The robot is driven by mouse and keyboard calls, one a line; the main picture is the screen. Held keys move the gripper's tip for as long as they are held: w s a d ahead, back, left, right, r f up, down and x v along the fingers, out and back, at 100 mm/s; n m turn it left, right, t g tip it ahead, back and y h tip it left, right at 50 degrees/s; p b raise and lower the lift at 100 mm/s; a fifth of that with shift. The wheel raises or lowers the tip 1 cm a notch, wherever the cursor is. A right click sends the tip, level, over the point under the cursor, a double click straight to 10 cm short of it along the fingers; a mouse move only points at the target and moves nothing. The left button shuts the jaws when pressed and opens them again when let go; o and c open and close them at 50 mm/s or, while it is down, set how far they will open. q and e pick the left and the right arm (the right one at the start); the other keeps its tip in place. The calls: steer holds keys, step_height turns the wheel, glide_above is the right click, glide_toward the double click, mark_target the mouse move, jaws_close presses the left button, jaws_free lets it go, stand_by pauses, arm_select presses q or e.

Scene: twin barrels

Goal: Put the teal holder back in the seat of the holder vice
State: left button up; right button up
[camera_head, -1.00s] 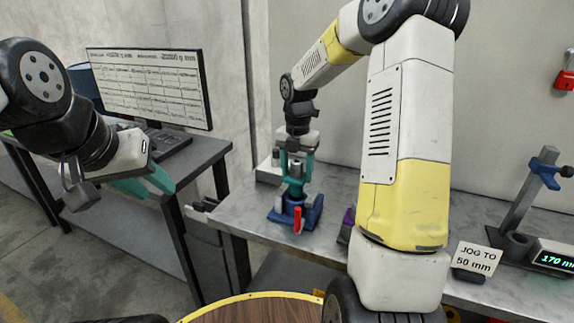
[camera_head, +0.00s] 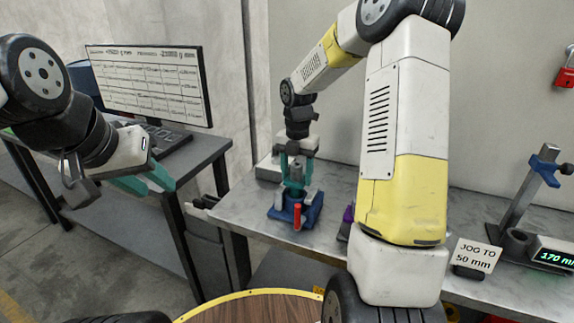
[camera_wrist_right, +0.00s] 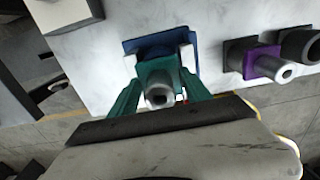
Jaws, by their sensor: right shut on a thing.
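The teal holder (camera_wrist_right: 158,74), with a grey metal nose, is between the teal fingers of my right gripper (camera_wrist_right: 152,100) in the right wrist view. In the head view my right gripper (camera_head: 296,172) is shut on it and holds it upright over the blue holder vice (camera_head: 314,212). The vice has a red handle (camera_head: 297,216) at its front. The holder's lower end meets the vice in the picture; whether it is fully seated is hidden. My left gripper (camera_head: 152,184) hangs at the left, its teal fingers apart and empty, away from the vice.
A sign (camera_head: 474,256) and a blue-topped stand (camera_head: 520,200) with a display are at the bench's right. A monitor (camera_head: 150,85) stands on the left desk. My right arm hides the middle bench.

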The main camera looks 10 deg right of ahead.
steer(key=shift+f, duration=1.25)
steer(key=o, duration=1.8)
step_height(320, 180, up, 8)
steer(key=shift+f, duration=0.2)
steer(key=shift+r, duration=0.1)
